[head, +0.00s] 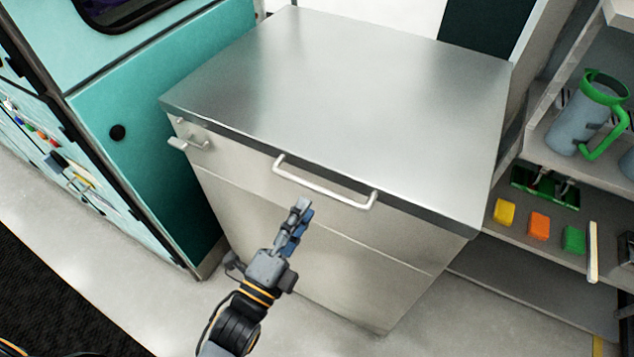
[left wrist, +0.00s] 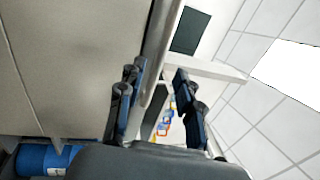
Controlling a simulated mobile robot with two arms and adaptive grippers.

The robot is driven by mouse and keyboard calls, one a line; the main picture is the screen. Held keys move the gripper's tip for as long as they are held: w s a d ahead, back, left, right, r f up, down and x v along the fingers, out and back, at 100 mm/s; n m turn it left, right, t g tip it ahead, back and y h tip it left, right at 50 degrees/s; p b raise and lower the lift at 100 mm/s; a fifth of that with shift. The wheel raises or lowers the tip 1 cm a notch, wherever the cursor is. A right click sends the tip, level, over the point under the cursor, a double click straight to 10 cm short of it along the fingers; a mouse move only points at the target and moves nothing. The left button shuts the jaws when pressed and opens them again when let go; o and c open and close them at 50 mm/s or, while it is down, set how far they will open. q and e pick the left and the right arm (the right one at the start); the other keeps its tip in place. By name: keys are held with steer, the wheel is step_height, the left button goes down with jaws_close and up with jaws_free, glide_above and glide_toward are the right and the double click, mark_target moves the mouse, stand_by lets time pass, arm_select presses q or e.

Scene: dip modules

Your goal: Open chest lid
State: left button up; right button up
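The chest (head: 300,215) is a pale box with a flat brushed-steel lid (head: 350,75), which lies closed. A light bar handle (head: 325,191) runs along the lid's front edge. A small latch-like fitting (head: 188,143) sits at the front left corner. My left gripper (head: 298,220) is in front of the chest, just below the handle in the head view. In the left wrist view its fingers (left wrist: 158,95) are spread apart. The chest front (left wrist: 75,65) fills the left of that view, and a pale bar-like edge shows between and beyond the fingers. My right gripper is not in view.
A teal cabinet (head: 150,110) stands close on the chest's left. Shelves on the right hold a grey jug with green handle (head: 580,118) and coloured blocks (head: 538,225). Open floor (head: 150,270) lies in front. A blue cylinder (left wrist: 42,160) shows in the left wrist view.

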mark_target(317, 186)
arm_select(q)
steer(key=p+x, duration=0.1)
steer(key=x, duration=0.5)
steer(key=shift+w, duration=0.2)
jaws_close()
